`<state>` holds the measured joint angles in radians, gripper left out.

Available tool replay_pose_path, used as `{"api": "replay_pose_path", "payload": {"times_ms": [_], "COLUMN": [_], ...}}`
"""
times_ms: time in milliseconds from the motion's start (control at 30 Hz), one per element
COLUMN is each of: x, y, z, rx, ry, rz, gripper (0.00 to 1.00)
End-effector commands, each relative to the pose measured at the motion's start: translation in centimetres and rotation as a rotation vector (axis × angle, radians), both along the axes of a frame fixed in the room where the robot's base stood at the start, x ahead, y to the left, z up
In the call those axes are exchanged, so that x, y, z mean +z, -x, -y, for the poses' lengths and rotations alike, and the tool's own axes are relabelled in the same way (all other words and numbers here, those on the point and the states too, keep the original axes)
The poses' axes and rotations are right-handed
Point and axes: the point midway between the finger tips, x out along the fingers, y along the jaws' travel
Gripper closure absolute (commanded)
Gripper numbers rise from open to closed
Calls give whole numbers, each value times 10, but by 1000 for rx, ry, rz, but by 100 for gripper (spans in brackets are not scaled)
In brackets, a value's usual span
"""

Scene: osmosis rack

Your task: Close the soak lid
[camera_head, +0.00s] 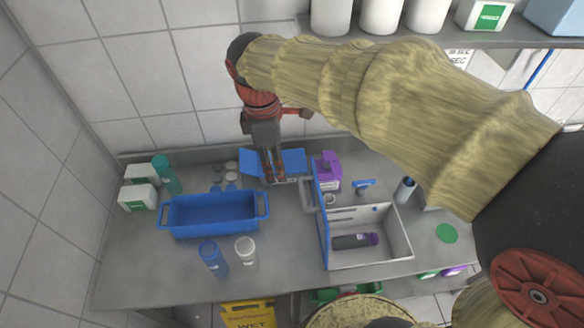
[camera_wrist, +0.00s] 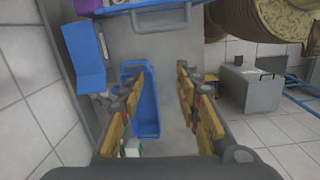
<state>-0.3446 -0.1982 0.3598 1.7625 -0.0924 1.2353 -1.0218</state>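The soak box is a pale open box (camera_head: 398,240) at the right of the counter, with a dark purple-capped bottle (camera_head: 352,240) inside. Its blue lid (camera_head: 322,228) stands upright along the box's left side, with a grey handle (camera_head: 307,194) on its outer face. In the wrist view the grey handle (camera_wrist: 160,20) shows at the top, below the lid's blue edge. My gripper (camera_head: 272,178) points down over the back of the counter, left of the handle and apart from it. In the wrist view my gripper (camera_wrist: 165,88) is open, with nothing between its fingers.
A blue tray with handles (camera_head: 213,214) stands left of my gripper; a blue holder (camera_head: 288,160) is behind it. Blue (camera_head: 213,259) and white (camera_head: 246,253) cups stand in front. A purple container (camera_head: 326,168) sits behind the lid. Counter between tray and lid is clear.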

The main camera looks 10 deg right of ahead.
Motion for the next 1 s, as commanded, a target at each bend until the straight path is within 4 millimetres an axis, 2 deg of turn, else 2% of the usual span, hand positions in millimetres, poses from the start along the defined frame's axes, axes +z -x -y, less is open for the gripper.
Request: {"api": "replay_pose_path", "payload": {"times_ms": [100,267,533,800,1000], "x": [7,-1,-45,-97,-97], "y": [-6,-6,-5,-4,-3], "z": [-9,-10,-5,1,29], "rx": [63,83,81,79,75], "ry": [13,17,16,16,15], "rz": [-25,-35,-36,-35,-31], "gripper": [75,84,100,100,100]}}
